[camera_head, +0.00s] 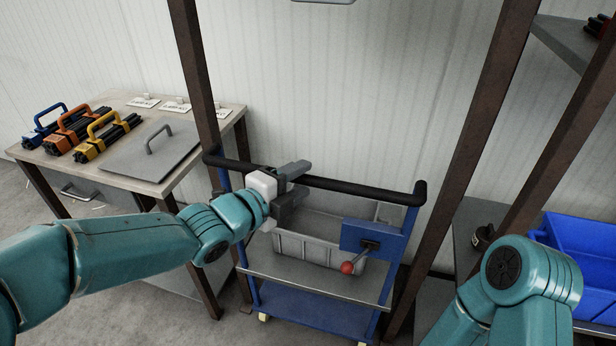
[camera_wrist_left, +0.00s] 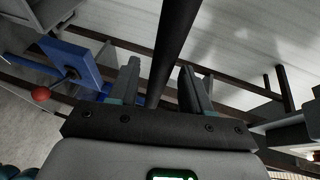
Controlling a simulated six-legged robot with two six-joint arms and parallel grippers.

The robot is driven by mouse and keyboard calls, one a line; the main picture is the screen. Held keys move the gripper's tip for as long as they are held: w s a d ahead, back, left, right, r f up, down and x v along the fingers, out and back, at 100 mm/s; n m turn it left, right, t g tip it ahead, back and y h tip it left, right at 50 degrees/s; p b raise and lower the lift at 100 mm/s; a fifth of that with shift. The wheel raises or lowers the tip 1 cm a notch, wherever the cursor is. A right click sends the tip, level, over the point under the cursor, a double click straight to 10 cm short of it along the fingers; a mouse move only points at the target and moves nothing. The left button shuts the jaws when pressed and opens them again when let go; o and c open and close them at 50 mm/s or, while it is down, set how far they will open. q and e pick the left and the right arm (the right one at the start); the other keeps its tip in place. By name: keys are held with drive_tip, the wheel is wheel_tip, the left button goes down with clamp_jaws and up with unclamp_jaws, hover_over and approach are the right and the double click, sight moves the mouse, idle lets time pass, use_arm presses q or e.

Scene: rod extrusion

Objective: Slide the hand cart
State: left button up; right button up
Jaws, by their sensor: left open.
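The hand cart has a black handle bar (camera_head: 350,187), blue uprights, and a grey shelf (camera_head: 350,284) bearing a grey bin (camera_head: 300,247). My left gripper (camera_head: 298,186) is at the handle bar, its fingers open on either side of the bar. In the left wrist view, the bar (camera_wrist_left: 175,45) runs between the two open fingers (camera_wrist_left: 158,88), with gaps beside it. A blue plate (camera_head: 362,238) with a red-knobbed lever (camera_head: 347,267) is at the cart's right side. My right arm shows at lower right; its gripper is out of view.
A table (camera_head: 75,165) at left holds blue, orange and yellow handled rod bundles and a grey plate (camera_head: 150,150) with a handle. Brown posts (camera_head: 478,130) stand beside the cart. A blue bin (camera_head: 575,250) sits on a shelf at right.

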use_arm(q)
drive_tip(key=shift+x, duration=1.6)
clamp_jaws()
